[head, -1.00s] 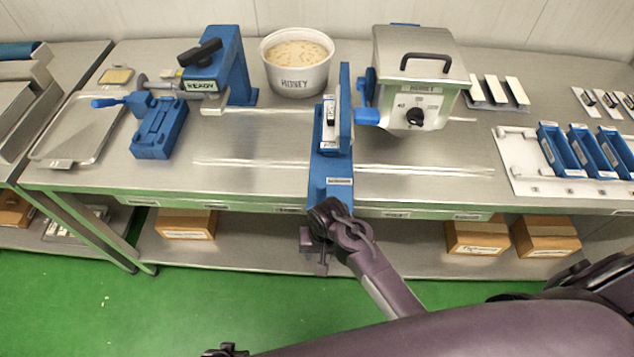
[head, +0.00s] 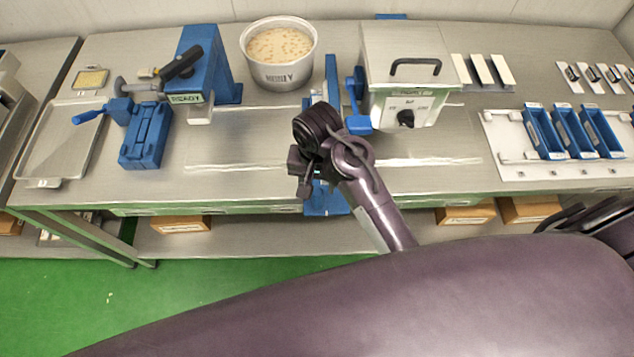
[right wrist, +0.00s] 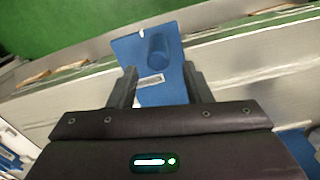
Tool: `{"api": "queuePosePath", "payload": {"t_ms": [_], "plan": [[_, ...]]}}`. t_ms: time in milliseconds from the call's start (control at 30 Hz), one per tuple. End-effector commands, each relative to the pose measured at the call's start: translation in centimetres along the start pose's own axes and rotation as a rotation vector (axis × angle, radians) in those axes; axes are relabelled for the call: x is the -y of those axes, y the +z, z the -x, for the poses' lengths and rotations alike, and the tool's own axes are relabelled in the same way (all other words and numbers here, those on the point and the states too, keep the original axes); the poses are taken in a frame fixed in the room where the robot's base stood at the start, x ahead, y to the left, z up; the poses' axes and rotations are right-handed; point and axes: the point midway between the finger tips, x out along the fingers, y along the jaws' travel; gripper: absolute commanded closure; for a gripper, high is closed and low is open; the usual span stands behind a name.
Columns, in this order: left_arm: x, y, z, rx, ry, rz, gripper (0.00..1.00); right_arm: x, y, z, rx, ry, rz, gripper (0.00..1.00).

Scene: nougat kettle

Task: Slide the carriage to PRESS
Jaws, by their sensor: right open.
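The blue carriage (head: 328,203) stands mid-table across the pale rail lines, just left of the lidded steel machine. My right gripper (head: 304,182) is over its front part and hides much of it in the head view. In the right wrist view, the carriage (right wrist: 150,94) shows as a blue plate with a white label and a round blue upright handle (right wrist: 158,50). My right gripper (right wrist: 160,76) is open, with one finger on each side of the plate; the handle lies slightly past the fingertips. My left gripper is out of view. I can read no PRESS label.
A blue machine marked READY (head: 205,72) and a blue clamp block (head: 146,140) stand left. A white tub (head: 280,55) is behind the rails. The lidded steel machine (head: 408,70) is close on the right. The rails' left stretch looks clear.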

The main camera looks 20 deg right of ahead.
Motion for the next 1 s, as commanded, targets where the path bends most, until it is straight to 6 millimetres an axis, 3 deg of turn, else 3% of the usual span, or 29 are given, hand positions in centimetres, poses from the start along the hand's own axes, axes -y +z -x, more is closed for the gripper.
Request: {"api": "queuePosePath", "payload": {"t_ms": [533, 867, 1000], "plan": [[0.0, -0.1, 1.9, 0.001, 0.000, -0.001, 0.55, -0.1, 0.0, -7.0, 0.001, 0.003, 0.001, 0.55], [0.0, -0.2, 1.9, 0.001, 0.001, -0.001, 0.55, 0.0, 0.0, -7.7, 0.000, 0.000, 0.000, 0.55], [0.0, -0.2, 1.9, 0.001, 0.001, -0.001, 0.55, 0.0, 0.0, -7.7, 0.000, 0.000, 0.000, 0.69]]}}
